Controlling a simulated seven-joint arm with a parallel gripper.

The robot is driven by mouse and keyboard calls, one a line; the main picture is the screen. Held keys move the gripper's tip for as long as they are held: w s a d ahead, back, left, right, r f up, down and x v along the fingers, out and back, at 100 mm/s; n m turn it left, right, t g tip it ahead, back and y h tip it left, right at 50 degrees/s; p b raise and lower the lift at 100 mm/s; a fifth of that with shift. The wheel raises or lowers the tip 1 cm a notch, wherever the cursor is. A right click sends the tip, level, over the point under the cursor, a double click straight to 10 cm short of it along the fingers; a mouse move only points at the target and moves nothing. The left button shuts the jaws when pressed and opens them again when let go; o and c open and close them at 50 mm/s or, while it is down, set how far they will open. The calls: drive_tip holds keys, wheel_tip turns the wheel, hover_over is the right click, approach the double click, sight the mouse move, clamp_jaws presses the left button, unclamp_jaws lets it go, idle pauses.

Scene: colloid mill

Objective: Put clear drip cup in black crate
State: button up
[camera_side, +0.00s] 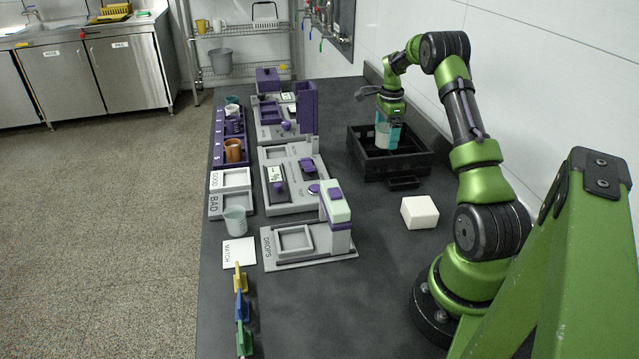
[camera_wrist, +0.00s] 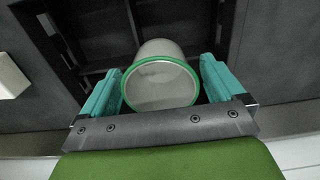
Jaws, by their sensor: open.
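The clear drip cup (camera_side: 382,138) is at the black crate (camera_side: 408,172), toward its back wall in the side view. In the wrist view the cup (camera_wrist: 160,82) shows a green rim and lies between the two teal fingers of my gripper (camera_wrist: 160,88), with a narrow gap on each side. My gripper (camera_side: 388,132) is open around the cup, pointing down. The crate's dark dividers (camera_wrist: 112,68) show behind the cup in the wrist view. The cup's base is hidden, so I cannot tell what it rests on.
A white block (camera_side: 419,212) stands in front of the crate. Left are grey stations, the nearest marked DROPS (camera_side: 310,245), a grey cup (camera_side: 235,220) by the BAD tray, and a purple rack (camera_side: 218,150) with cups.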

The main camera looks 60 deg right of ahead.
wheel_tip(320, 180, up, 11)
drive_tip(key=w+a+r+n+t, duration=0.1)
drive_tip(key=a+r+n, duration=0.3)
drive_tip(key=a, duration=0.5)
drive_tip(key=w+a+r+n+t, duration=0.15)
drive_tip(key=a+r+n, duration=0.25)
drive_tip(key=a, duration=0.4)
drive_tip(key=a+r+n+t, duration=0.1)
drive_tip(key=a+r+n, duration=0.25)
drive_tip(key=a, duration=0.55)
drive_tip(key=s+a+f+n+t+y, duration=0.1)
drive_tip(key=s+a+n+t, duration=0.1)
drive_tip(key=s+a+n, duration=0.3)
drive_tip(key=s+a+f+n+t+y, duration=0.1)
drive_tip(key=s+a+n, duration=0.5)
drive_tip(key=a, duration=0.8)
drive_tip(key=shift+s+a+f+t, duration=0.3)
drive_tip(key=shift+s+f+t, duration=0.05)
drive_tip(key=shift+s+f, duration=0.4)
